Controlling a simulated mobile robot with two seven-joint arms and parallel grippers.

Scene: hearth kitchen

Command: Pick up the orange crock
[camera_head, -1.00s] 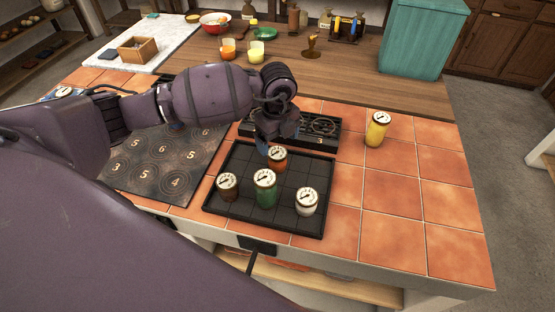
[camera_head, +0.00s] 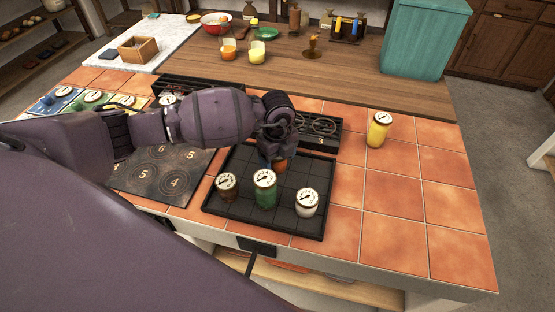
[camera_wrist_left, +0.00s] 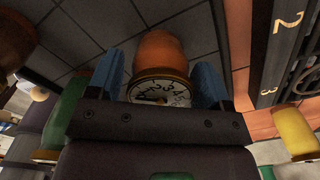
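The orange crock (camera_head: 280,167), with a round dial on top, stands at the back of the black gridded tray (camera_head: 235,220). My left gripper (camera_head: 276,158) is over it from above and hides most of it. In the left wrist view the orange crock (camera_wrist_left: 160,52) is between the two blue fingers of my left gripper (camera_wrist_left: 160,80), one on each side. The fingers are apart and do not look closed on it. My right gripper is not in view.
On the same tray stand a brown crock (camera_head: 227,187), a green crock (camera_head: 265,190) and a white crock (camera_head: 307,203), close in front. A yellow crock (camera_head: 378,130) stands on the tiles to the right. A black rack (camera_head: 318,128) lies behind the tray.

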